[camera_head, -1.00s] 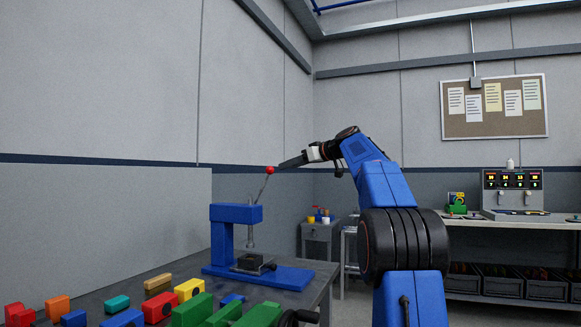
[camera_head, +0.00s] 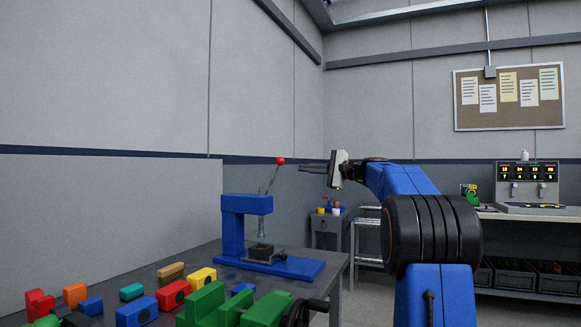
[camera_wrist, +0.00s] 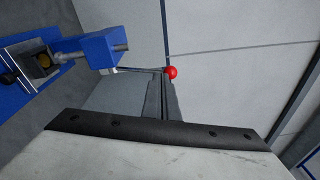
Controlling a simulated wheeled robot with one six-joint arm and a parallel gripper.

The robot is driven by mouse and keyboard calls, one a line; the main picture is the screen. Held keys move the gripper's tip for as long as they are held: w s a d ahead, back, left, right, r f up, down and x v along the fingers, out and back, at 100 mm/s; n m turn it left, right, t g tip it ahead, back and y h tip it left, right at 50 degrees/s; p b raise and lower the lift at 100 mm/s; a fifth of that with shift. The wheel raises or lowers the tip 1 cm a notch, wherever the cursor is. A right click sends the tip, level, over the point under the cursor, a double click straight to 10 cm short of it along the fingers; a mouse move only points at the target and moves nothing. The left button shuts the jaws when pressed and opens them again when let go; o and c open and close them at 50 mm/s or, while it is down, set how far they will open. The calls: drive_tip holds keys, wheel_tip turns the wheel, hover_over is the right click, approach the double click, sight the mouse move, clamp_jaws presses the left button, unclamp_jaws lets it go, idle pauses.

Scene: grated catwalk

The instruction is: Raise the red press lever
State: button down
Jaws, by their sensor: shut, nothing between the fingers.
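The blue press (camera_head: 233,228) stands on the workbench at the left. Its thin lever slants up and right from the head to a red ball knob (camera_head: 281,160). My gripper (camera_head: 301,168) is shut and empty, its fingers roughly level and pointing left, just right of the knob with a small gap in the head view. In the wrist view, the shut finger tips (camera_wrist: 158,76) appear right beside the red knob (camera_wrist: 171,72); I cannot tell whether they touch. The lever rod runs left from the knob to the blue press head (camera_wrist: 101,52), partly behind the fingers.
Several coloured blocks, including a yellow one (camera_head: 203,277) and a green one (camera_head: 205,303), crowd the bench in front of the press. A grey wall (camera_head: 110,210) stands behind. A small cabinet (camera_head: 328,232) and a back bench (camera_head: 520,213) lie to the right.

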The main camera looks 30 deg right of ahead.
drive_tip(key=s+d+f+m+t, duration=0.1)
drive_tip(key=d+m, duration=0.1)
drive_tip(key=m, duration=0.6)
drive_tip(key=m+t, duration=0.2)
drive_tip(key=m, duration=0.6)
approach(283, 159)
drive_tip(key=w+a, duration=0.2)
drive_tip(key=w, duration=0.3)
drive_tip(key=shift+w+a+r, duration=0.15)
drive_tip(key=shift+w+a, duration=0.15)
drive_tip(key=shift+w+a+r, duration=0.55)
drive_tip(key=shift+w+r, duration=0.1)
drive_tip(key=shift+w, duration=0.05)
drive_tip(key=shift+w+r, duration=0.1)
drive_tip(key=shift+r, duration=0.15)
